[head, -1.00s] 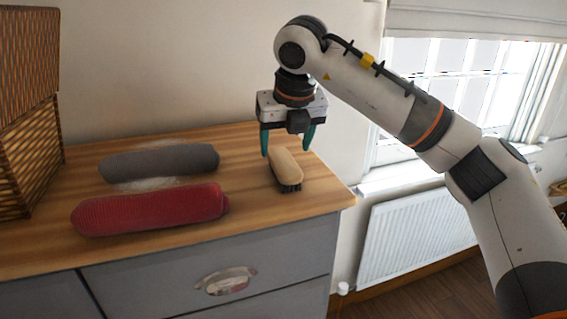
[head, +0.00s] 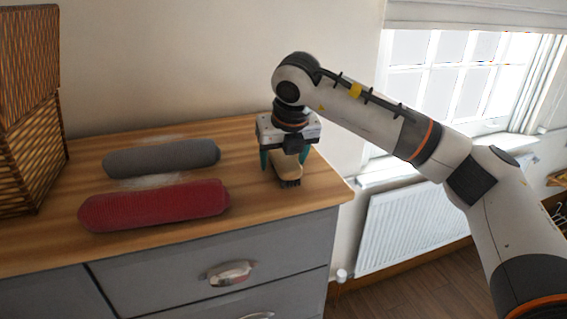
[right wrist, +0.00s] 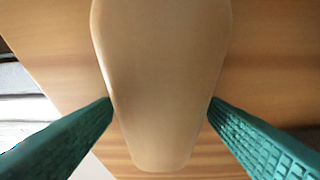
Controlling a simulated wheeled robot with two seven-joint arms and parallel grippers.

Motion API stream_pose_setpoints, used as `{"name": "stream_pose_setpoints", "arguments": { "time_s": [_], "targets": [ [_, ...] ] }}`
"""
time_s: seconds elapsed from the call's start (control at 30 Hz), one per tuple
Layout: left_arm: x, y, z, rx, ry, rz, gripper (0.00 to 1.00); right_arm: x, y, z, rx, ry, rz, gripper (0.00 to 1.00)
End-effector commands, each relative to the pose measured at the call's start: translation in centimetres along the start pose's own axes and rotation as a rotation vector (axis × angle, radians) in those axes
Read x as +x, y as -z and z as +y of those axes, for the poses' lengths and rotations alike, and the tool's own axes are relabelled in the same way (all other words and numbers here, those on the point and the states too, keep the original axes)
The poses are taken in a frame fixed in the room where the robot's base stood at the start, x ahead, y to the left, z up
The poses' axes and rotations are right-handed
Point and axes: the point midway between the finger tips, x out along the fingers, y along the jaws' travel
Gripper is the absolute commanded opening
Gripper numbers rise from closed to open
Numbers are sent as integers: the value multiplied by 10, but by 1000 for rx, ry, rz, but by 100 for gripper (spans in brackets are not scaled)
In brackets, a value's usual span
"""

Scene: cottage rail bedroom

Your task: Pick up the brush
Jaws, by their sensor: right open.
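The brush (head: 287,172) has a pale wooden back and dark bristles and lies bristles down near the right end of the dresser top. My right gripper (head: 284,165) has come down over it from above. In the right wrist view the brush's wooden back (right wrist: 160,80) lies between the two green fingers (right wrist: 160,108), one on each side. The fingers are open and close to its edges; whether they touch it I cannot tell. In the head view the gripper body hides the far part of the brush. My left gripper is not in view.
A red cushion roll (head: 150,206) and a grey one (head: 162,158) lie left of the brush on the wooden dresser top (head: 240,220). A woven basket (head: 30,150) stands at the far left. The dresser's right edge is close to the brush; a radiator (head: 412,225) is beyond.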

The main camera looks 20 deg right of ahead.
Motion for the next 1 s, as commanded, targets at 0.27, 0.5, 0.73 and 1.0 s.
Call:
{"name": "stream_pose_setpoints", "arguments": {
  "time_s": [0.27, 0.5, 0.73, 1.0],
  "targets": [
    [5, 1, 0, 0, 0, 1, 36, 3, -1, 0, 0, 0, 0, 67],
    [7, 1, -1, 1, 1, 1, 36, 4, -2, 0, 0, 0, 0, 67],
    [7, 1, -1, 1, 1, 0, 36, 3, -1, 0, 0, 0, 0, 62],
    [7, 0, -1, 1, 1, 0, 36, 3, -2, 0, 0, 0, 0, 18]
  ]
}}
